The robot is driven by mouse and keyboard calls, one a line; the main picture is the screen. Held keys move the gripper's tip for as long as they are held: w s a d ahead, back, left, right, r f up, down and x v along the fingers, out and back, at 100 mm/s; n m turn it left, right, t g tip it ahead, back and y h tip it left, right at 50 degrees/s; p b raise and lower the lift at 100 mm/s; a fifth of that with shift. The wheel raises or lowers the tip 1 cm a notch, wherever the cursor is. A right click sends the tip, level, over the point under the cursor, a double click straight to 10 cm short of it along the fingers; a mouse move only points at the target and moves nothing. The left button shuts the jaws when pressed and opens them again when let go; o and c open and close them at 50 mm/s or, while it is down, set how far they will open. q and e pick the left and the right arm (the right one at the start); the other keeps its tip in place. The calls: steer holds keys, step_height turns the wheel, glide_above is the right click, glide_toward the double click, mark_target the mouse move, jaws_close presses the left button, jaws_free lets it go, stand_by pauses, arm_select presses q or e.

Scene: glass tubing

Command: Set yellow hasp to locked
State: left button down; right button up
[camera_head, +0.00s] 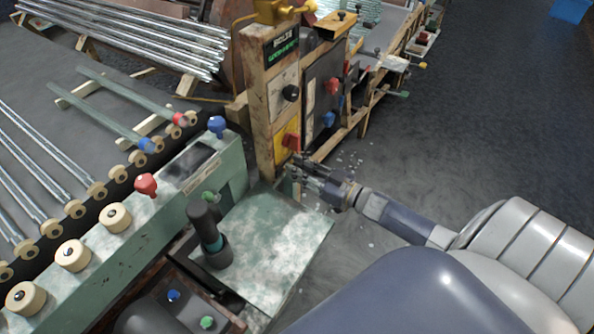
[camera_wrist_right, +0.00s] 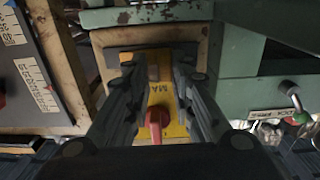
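A yellow plate (camera_head: 281,155) with a red rotary handle (camera_head: 291,140) is fixed low on the worn tan post; I cannot tell for sure that it is the yellow hasp. In the right wrist view the yellow plate (camera_wrist_right: 171,92) shows between my fingers, with dark lettering and the red handle (camera_wrist_right: 156,122) pointing down toward the camera. My right gripper (camera_head: 300,168) is beside the lower part of the post. In the wrist view the right gripper (camera_wrist_right: 158,65) is open, its fingers on both sides of the plate; contact cannot be told. My left gripper is out of view.
A green bench (camera_head: 265,245) with a black lever (camera_head: 205,225) stands left of my right gripper. The tan post (camera_head: 258,100) carries dark control panels. Rollers with glass tubes (camera_head: 35,160) lie at left. Open floor (camera_head: 480,120) is at right.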

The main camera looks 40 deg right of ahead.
stand_by(0.3)
steer(key=v, duration=1.2)
steer(key=shift+d+f, duration=0.1)
steer(key=s+f+m+g+h+p, duration=0.15)
steer(key=s+f+g+h, duration=0.35)
steer(key=f, duration=0.9)
steer(key=s+f+m+g+h, duration=0.2)
steer(key=s+f, duration=0.4)
steer(key=f, duration=0.8)
steer(key=s+a+f+g, duration=0.3)
steer(key=s+a+f, duration=0.1)
steer(key=s, duration=0.3)
steer(key=s+a+f+n+g+p, duration=0.1)
steer(key=s+a+f+g, duration=0.1)
steer(key=s+a+f, duration=0.3)
steer(key=s+a+f+g, duration=0.3)
steer(key=s+a+f, duration=0.2)
steer(key=s, duration=0.5)
steer(key=shift+s+a+g, duration=0.3)
steer(key=shift+s+a, duration=0.1)
steer(key=shift+a, duration=0.55)
